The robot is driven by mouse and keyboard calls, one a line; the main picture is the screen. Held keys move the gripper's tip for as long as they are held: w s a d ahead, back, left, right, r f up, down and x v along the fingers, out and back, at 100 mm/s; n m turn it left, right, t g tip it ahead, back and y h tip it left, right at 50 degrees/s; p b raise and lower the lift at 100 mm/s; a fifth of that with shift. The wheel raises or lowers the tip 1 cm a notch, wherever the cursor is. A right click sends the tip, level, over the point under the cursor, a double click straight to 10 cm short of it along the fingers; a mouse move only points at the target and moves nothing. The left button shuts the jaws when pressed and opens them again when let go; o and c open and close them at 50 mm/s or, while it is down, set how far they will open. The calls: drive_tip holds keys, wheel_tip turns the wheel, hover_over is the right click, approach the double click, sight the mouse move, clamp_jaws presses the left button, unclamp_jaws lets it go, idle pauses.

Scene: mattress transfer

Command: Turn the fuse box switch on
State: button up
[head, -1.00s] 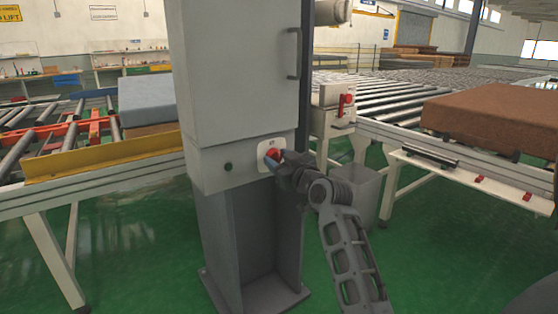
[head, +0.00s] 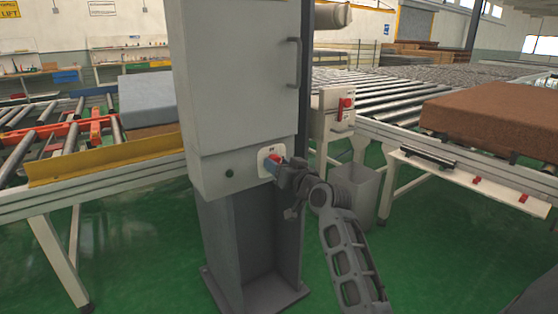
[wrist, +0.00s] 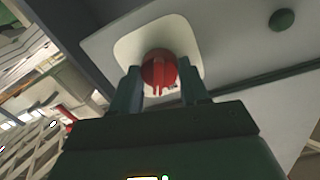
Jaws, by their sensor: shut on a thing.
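The fuse box (head: 238,80) is a tall grey-white cabinet on a dark grey stand in the middle of the head view. Its red rotary switch (head: 275,159) sits on a white plate (head: 265,150) at the lower right of its front. In the wrist view the red switch (wrist: 159,70) lies between my two fingers, with the white plate (wrist: 190,35) behind it. My gripper (wrist: 161,88) is shut on the switch. In the head view my gripper (head: 277,168) partly hides the switch.
A dark green button (head: 229,173) is on the fuse box left of the switch. A second control box (head: 332,113) with a red part stands behind to the right. Roller conveyors carry a grey mattress (head: 147,98) and a brown one (head: 485,112). Green floor is clear in front.

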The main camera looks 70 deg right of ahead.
drive_tip(key=m+p, duration=0.6)
drive_tip(key=m, duration=0.5)
drive_tip(key=shift+s+d+m+y+p, duration=0.1)
drive_tip(key=shift+m+y+p, duration=0.25)
drive_tip(key=shift+m+y, duration=0.05)
idle(0.4)
drive_tip(key=o, duration=1.1)
drive_tip(key=shift+c, duration=0.2)
drive_tip(key=v, duration=0.7)
drive_tip(key=shift+s+b, duration=0.4)
drive_tip(key=shift+b, duration=0.05)
